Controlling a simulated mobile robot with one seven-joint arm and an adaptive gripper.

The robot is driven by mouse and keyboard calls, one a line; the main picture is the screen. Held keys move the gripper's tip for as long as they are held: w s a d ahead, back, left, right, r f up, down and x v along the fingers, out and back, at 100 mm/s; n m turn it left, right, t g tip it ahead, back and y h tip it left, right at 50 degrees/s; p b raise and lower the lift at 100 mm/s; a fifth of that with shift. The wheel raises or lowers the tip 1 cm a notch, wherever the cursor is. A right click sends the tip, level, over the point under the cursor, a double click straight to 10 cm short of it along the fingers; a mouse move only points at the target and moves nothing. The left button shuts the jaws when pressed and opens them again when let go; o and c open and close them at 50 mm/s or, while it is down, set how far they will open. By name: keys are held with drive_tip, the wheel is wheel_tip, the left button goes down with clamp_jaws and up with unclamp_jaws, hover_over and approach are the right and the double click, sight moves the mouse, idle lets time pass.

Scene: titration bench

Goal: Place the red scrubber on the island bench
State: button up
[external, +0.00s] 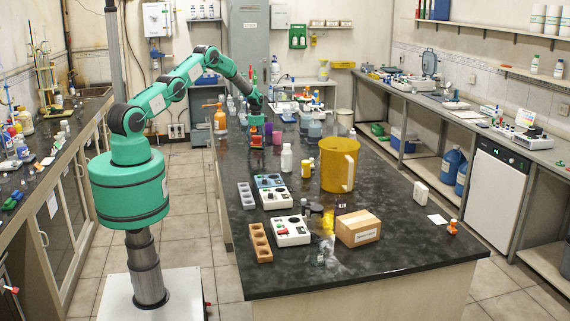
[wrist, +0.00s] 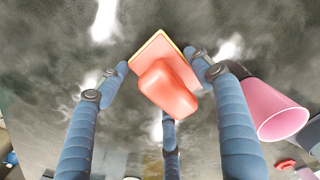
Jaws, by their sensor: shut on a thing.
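The red scrubber (wrist: 168,82), a red block on a flat base with a pale yellow edge, sits between my gripper's blue fingers in the wrist view. My gripper (wrist: 163,72) is shut on it. In the external view my gripper (external: 256,118) points down over the far left part of the dark island bench (external: 385,225). A small red-orange patch just below the gripper appears to be the scrubber (external: 255,139). I cannot tell whether its base touches the bench top.
A pink cup (wrist: 280,108) stands close to the right of the gripper in the wrist view. An orange bottle (external: 220,116), white bottle (external: 286,158) and large yellow beaker (external: 338,165) stand nearby. A cardboard box (external: 358,228) is nearer the front. The front right bench top is mostly clear.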

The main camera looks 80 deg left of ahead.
sight(257, 136)
drive_tip(key=shift+f, duration=0.15)
drive_tip(key=o, duration=1.2)
drive_tip(key=shift+c, duration=0.2)
wheel_tip(257, 136, up, 12)
drive_tip(key=shift+r, duration=0.2)
idle(0.5)
idle(0.3)
